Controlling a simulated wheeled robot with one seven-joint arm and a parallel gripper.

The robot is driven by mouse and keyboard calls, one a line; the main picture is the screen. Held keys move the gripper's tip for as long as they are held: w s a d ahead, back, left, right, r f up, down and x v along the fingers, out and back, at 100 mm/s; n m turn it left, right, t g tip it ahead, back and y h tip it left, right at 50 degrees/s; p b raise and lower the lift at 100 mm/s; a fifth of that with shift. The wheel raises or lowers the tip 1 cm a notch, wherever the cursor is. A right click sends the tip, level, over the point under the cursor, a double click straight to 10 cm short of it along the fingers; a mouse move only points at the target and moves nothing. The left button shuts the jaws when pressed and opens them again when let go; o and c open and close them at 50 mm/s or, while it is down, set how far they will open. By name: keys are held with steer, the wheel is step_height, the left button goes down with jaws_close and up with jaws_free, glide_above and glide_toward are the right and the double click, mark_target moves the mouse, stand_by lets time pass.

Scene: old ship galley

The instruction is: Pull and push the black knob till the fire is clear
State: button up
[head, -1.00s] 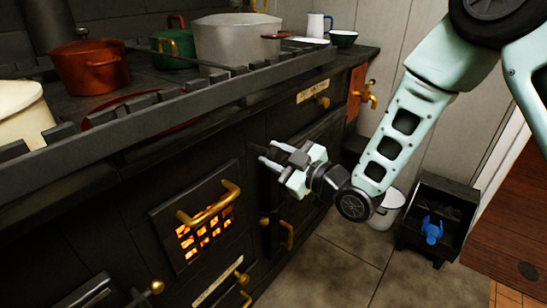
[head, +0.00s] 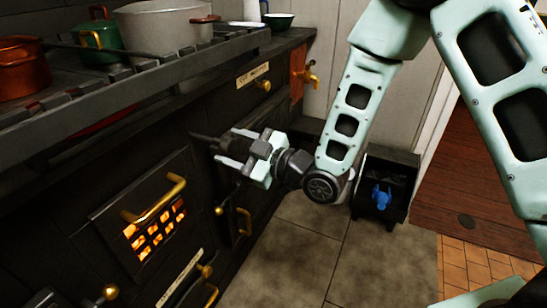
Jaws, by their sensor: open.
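My gripper (head: 225,146) is open in front of the dark stove front, right of the glowing firebox door. Its two pale fingers point left toward the stove. A dark rod-like piece (head: 205,140) shows at the fingertips; it may be the black knob, but I cannot tell, nor whether the fingers touch it. The fire (head: 155,229) glows orange through the grate of the firebox door (head: 108,222), which has a brass handle (head: 153,203).
Pots stand on the railed stove top: copper (head: 22,68), green (head: 97,41) and grey (head: 160,28). A brass tap (head: 308,77) sticks out at the far end. A black bin with a blue item (head: 382,197) stands on the floor. Tiled floor is clear at the front.

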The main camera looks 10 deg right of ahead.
steer(key=p+v, duration=1.1)
steer(key=v, duration=0.4)
steer(key=shift+s+d, duration=0.25)
steer(key=shift+d, duration=0.05)
